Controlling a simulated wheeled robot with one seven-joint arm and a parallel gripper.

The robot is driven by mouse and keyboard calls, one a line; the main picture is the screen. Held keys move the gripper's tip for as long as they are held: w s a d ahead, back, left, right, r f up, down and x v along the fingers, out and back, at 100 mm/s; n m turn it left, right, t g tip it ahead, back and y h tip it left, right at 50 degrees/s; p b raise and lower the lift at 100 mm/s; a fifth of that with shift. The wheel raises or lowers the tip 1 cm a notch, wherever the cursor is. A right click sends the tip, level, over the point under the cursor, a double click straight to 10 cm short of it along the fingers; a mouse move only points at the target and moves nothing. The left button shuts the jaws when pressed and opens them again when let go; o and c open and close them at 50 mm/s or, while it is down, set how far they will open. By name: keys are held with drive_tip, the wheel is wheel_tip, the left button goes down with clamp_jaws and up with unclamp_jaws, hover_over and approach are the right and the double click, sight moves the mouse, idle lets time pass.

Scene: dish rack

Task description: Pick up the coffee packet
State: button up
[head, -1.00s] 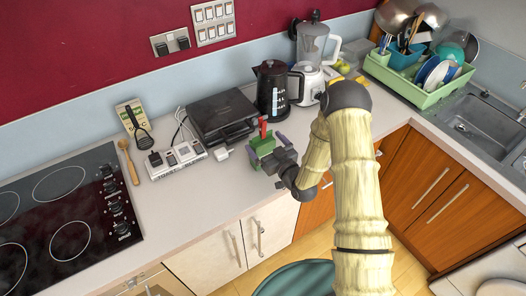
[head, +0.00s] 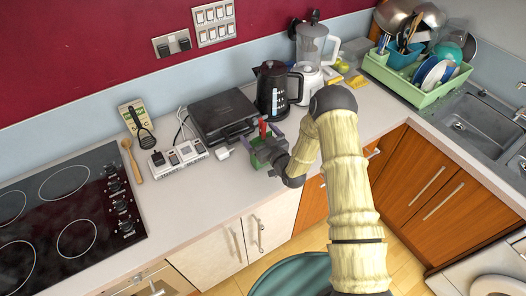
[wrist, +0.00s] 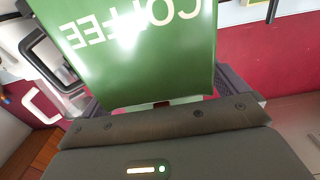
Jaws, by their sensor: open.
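The coffee packet is green with pale "COFFEE" lettering. In the wrist view, the packet (wrist: 150,50) fills the upper middle, close in front of my gripper (wrist: 165,92). One finger shows on either side of its lower part, and I cannot tell whether they touch it. In the head view, the packet (head: 257,158) stands on the counter near its front edge, partly hidden by my gripper (head: 264,143). The jaws are open around the packet. A small red part (head: 263,129) shows just behind it.
The black kettle (head: 271,90), dark grill press (head: 223,115) and white blender (head: 309,80) stand behind the packet. A multi-socket block (head: 178,158) lies to the left, with the black hob (head: 70,215) beyond. A green dish rack (head: 408,88) and sink (head: 482,128) are far right.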

drive_tip(key=c, duration=2.1)
drive_tip(key=shift+r, duration=0.1)
wheel_tip(320, 180, up, 10)
drive_tip(key=b, duration=0.3)
